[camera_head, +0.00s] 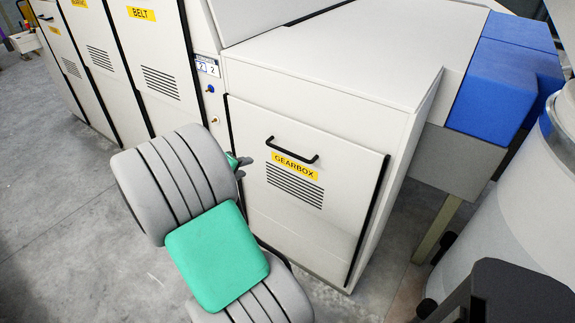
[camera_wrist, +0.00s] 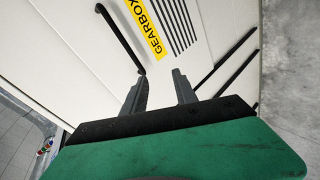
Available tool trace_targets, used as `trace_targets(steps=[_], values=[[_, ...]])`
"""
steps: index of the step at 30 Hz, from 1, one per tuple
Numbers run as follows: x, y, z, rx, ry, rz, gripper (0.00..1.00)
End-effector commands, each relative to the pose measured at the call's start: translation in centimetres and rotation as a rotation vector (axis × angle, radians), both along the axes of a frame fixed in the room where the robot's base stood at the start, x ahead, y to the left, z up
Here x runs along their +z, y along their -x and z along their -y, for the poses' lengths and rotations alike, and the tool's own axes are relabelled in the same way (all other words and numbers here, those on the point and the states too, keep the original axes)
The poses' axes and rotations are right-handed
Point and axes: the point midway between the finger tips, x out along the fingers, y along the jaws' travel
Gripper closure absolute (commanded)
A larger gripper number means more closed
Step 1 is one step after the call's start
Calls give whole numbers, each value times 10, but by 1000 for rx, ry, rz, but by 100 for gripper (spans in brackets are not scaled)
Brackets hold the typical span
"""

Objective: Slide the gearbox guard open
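The gearbox guard (camera_head: 320,215) is a white panel with a yellow GEARBOX label (camera_head: 295,166) and dark vent slots. It sits in the machine front between black edge strips and appears closed. Its black bar handle (camera_head: 292,151) is above the label; the handle also shows in the wrist view (camera_wrist: 119,38). My gripper (camera_head: 244,167) is in front of the panel, left of the handle in the head view. In the wrist view my gripper (camera_wrist: 160,75) has its two grey fingers apart with nothing between them. The left fingertip overlaps the handle's near end; I cannot tell whether they touch.
Left of the guard are a blue knob (camera_head: 210,89) and a small brass knob (camera_head: 214,120), then a BELT door (camera_head: 150,60) with vents. A blue box (camera_head: 500,85) and a pale drum (camera_head: 535,190) stand at right. Grey floor (camera_head: 60,220) is clear at left.

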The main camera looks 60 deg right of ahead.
Motion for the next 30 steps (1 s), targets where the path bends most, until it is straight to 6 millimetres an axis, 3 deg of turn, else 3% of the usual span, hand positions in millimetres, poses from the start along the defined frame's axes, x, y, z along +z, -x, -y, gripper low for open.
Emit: trace_targets(steps=[1, 3, 6, 16, 21, 30], values=[[-25, 25, 33, -30, 98, -102, 66], [-26, 49, 62, -41, 215, -223, 66], [-23, 65, 80, -44, 296, -317, 66], [-28, 77, 135, -50, 309, -330, 66], [-33, 80, 154, -47, 308, -328, 66], [-33, 79, 157, -44, 308, -328, 68]])
